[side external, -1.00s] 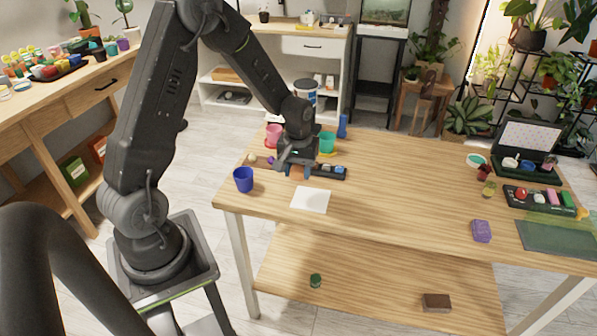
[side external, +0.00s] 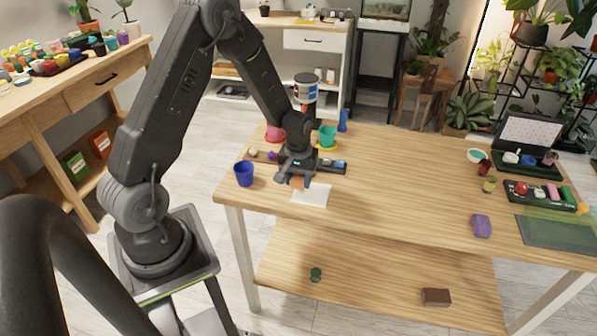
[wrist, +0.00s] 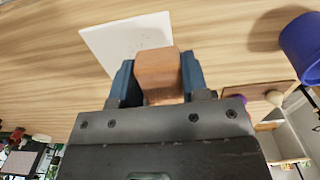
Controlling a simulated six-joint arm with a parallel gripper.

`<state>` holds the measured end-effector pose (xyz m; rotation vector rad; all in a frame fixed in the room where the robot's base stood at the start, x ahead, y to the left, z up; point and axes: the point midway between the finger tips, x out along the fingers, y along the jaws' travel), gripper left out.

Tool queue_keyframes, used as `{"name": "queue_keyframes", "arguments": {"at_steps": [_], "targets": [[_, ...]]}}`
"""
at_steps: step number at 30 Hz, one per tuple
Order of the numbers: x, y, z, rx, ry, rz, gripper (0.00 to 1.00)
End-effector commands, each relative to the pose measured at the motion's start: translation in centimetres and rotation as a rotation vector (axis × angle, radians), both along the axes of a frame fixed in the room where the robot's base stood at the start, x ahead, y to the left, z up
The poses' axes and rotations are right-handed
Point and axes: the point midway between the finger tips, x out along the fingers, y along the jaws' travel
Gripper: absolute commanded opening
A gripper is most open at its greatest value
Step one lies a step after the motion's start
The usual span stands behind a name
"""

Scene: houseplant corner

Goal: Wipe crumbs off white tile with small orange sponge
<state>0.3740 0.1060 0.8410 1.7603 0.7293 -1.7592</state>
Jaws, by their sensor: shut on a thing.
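The white tile (side external: 314,195) lies flat on the wooden table near its left front part. It also shows in the wrist view (wrist: 112,38), with faint dark specks on it beside the sponge. My gripper (side external: 298,180) is shut on the small orange sponge (wrist: 158,72), which sits between the blue fingertips in the wrist view. In the side view the sponge is at the tile's back left edge. I cannot tell whether the sponge touches the tile.
A blue cup (side external: 244,174) stands left of the tile. A purple block (side external: 481,226) lies far right. The table's middle is clear.

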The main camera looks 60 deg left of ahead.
Motion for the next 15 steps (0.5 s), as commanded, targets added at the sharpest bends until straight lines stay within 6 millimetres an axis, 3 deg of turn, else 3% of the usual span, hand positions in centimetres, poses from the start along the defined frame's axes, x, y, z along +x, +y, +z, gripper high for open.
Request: {"name": "queue_keyframes", "arguments": {"at_steps": [8, 9, 15], "targets": [[0.0, -0.1, -3.3, -0.001, 0.004, 0.0, 0.2], [0.5, -0.4, -2.6, 0.001, -0.002, -0.003, 0.16], [1.7, -1.7, -3.1, 0.0, 0.001, -0.003, 0.16]]}}
